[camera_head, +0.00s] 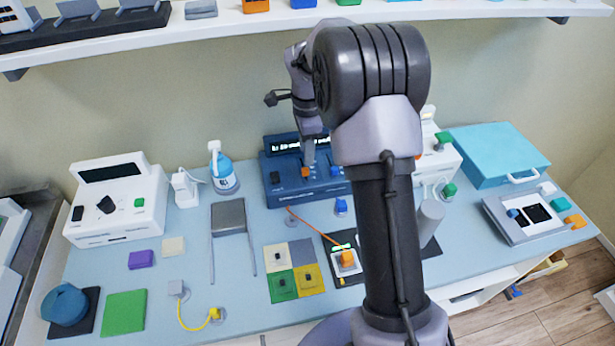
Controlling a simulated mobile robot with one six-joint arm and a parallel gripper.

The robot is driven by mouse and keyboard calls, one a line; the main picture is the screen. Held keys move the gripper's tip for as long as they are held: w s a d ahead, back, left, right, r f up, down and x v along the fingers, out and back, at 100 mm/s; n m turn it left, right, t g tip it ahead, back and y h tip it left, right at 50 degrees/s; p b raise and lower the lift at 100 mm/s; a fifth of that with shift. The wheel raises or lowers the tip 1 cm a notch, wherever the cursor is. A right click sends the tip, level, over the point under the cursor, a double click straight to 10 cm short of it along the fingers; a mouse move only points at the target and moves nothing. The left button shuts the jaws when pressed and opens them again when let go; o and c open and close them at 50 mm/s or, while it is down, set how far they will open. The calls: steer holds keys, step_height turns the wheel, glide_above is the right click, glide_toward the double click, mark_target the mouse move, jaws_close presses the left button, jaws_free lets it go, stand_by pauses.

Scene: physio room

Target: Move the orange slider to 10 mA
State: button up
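The dark blue stimulator box (310,192) stands at the back middle of the table, with a dark display along its top. The orange slider (306,172) sits on its sloped face, left of a blue slider (336,171). My gripper (308,160) points down at the face, right above the orange slider and close to it or touching it. Its fingers are small and partly merged in view, so I cannot tell whether they are open or shut. The scale marks and the reading are too small to read.
A white device (118,205) with a black knob stands at the left. An orange lead (315,226) runs from the box's front to an orange-topped pad. A turquoise case (495,155) is at the right. A shelf (220,25) hangs above.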

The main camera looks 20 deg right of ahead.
mark_target(307, 168)
step_height(307, 168, down, 6)
steer(key=shift+f+b, duration=0.1)
steer(key=shift+b, duration=0.75)
jaws_close()
stand_by(0.7)
